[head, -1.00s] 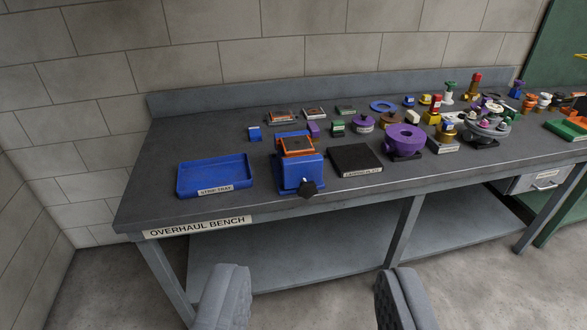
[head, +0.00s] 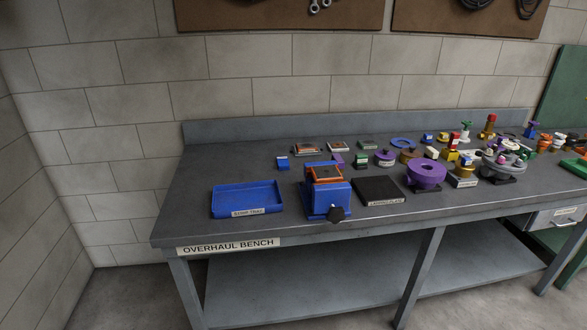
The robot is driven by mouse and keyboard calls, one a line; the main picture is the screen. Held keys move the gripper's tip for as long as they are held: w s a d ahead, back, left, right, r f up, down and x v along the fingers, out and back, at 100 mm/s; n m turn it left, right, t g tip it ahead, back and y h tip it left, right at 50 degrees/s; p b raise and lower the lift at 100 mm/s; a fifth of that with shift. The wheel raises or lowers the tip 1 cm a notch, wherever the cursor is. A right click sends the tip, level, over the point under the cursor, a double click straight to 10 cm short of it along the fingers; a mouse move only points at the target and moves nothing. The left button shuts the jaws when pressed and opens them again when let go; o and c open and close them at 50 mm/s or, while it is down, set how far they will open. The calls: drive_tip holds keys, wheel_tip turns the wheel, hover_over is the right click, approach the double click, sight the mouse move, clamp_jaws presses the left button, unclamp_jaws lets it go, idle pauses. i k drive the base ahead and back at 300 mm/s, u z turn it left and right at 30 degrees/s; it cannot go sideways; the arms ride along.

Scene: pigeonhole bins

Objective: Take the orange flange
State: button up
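An orange, squarish part with a dark top (head: 325,175) sits at the top of a blue vise-like fixture (head: 328,200) on the bench. I cannot tell whether it is a flange. A brown-orange round piece (head: 409,155) lies farther back, behind the purple ring. More small orange pieces (head: 557,140) stand at the far right, too small to make out. My gripper is out of view.
A wall rises behind. The bench's left end is clear.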

sight(325, 174)
drive_tip(key=u, duration=0.25)
drive_tip(key=i, duration=1.25)
drive_tip(key=z, duration=0.6)
drive_tip(key=i, duration=0.6)
drive_tip(key=z, duration=0.45)
drive_tip(key=k, duration=0.95)
drive_tip(key=z, duration=0.15)
drive_tip(key=i, duration=0.95)
drive_tip(key=u, duration=0.1)
